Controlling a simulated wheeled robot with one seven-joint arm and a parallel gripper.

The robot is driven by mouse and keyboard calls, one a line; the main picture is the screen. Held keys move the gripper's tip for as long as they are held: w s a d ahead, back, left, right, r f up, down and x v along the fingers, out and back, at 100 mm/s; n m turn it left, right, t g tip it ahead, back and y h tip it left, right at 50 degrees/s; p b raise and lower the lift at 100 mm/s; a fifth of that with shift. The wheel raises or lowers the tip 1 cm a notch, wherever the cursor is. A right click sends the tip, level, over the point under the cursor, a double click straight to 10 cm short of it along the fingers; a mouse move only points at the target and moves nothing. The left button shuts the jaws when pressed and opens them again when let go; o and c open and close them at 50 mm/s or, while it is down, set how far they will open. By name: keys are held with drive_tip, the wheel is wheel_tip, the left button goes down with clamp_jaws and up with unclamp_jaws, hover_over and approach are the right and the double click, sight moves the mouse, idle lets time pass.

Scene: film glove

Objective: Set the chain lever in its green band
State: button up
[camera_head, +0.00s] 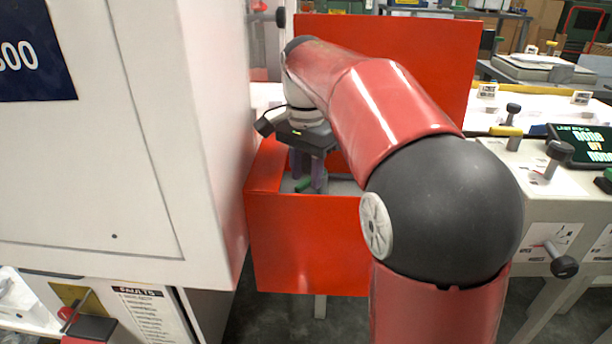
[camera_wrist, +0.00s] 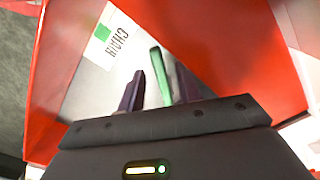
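The chain lever, a green bar (camera_wrist: 160,72), stands inside an open red box (camera_head: 305,240). A small part of the lever (camera_head: 304,184) shows low between my fingers in the head view. My gripper (camera_wrist: 159,70) reaches down into the box, with its two purple fingers on either side of the lever. The fingers are apart, with a clear gap to the left one. The lever lies close to the right finger, and I cannot tell if they touch. A white label reading CHAIN (camera_wrist: 115,42) with a green patch (camera_wrist: 103,32) is on the pale box floor. The lever's base is hidden.
A large white cabinet (camera_head: 100,150) stands close at the left of the box. A tall red panel (camera_head: 430,50) rises behind it. At the right, a white bench (camera_head: 540,190) carries several black-knobbed levers and a dark display (camera_head: 585,145). My arm hides the box's right side.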

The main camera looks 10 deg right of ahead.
drive_tip(key=shift+f, duration=0.3)
clamp_jaws()
drive_tip(key=shift+s+r, duration=0.1)
drive_tip(key=n+p, duration=0.1)
drive_tip(key=s+d+n+p, duration=0.1)
drive_tip(key=n, duration=0.1)
drive_tip(key=shift+d, duration=0.1)
drive_tip(key=shift+s+d+n+p, duration=0.2)
drive_tip(key=shift+d+n+p, duration=0.2)
drive_tip(key=shift+n, duration=0.6)
drive_tip(key=shift+s+d+n+p, duration=0.2)
drive_tip(key=shift+d+n+p, duration=0.2)
drive_tip(key=shift+n, duration=0.6)
